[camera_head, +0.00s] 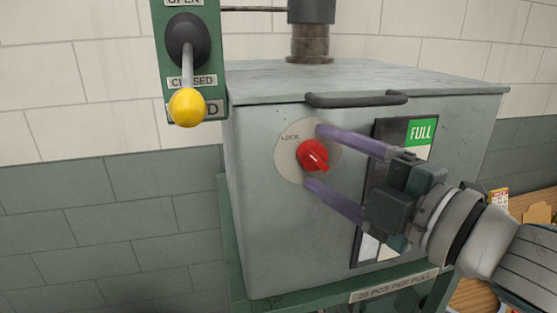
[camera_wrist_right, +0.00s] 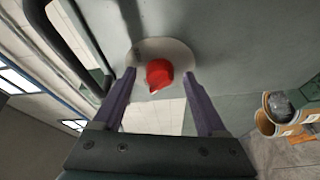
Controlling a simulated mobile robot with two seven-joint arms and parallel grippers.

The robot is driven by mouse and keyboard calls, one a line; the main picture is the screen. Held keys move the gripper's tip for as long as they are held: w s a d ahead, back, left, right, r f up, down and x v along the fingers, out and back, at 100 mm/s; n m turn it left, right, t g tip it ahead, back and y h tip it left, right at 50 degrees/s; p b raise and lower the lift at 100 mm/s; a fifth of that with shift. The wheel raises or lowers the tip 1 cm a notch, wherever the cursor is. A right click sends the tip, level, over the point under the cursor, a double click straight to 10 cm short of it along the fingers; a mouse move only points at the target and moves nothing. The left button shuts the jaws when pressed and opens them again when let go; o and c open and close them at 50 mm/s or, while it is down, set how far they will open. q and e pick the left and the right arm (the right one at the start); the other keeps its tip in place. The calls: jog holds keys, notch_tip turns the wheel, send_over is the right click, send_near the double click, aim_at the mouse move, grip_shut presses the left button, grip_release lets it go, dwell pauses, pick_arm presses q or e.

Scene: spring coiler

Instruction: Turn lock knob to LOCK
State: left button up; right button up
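The red lock knob (camera_head: 313,155) sits on a round pale plate (camera_head: 288,165) on the front of the grey metal box. The word LOCK shows at the plate's upper left; the knob's pointer faces lower right in the head view. My right gripper (camera_head: 312,156) is open, its two purple fingers above and below the knob, with gaps to it. In the right wrist view the knob (camera_wrist_right: 159,74) lies between and just beyond the fingertips (camera_wrist_right: 158,82); whether they touch the plate I cannot tell. My left gripper is not in view.
A dark handle (camera_head: 356,99) runs along the lid's front edge above the knob. A yellow-tipped lever (camera_head: 187,107) hangs at the left beside a CLOSED label. A window marked FULL (camera_head: 421,133) is partly behind my right gripper. Containers (camera_wrist_right: 285,110) show at the right in the wrist view.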

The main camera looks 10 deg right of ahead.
jog(key=shift+s+d+f, duration=0.1)
jog(key=shift+s+d, duration=0.05)
jog(key=shift+s, duration=0.1)
jog(key=b+v, duration=0.5)
jog(key=v, duration=0.4)
jog(key=shift+s, duration=0.2)
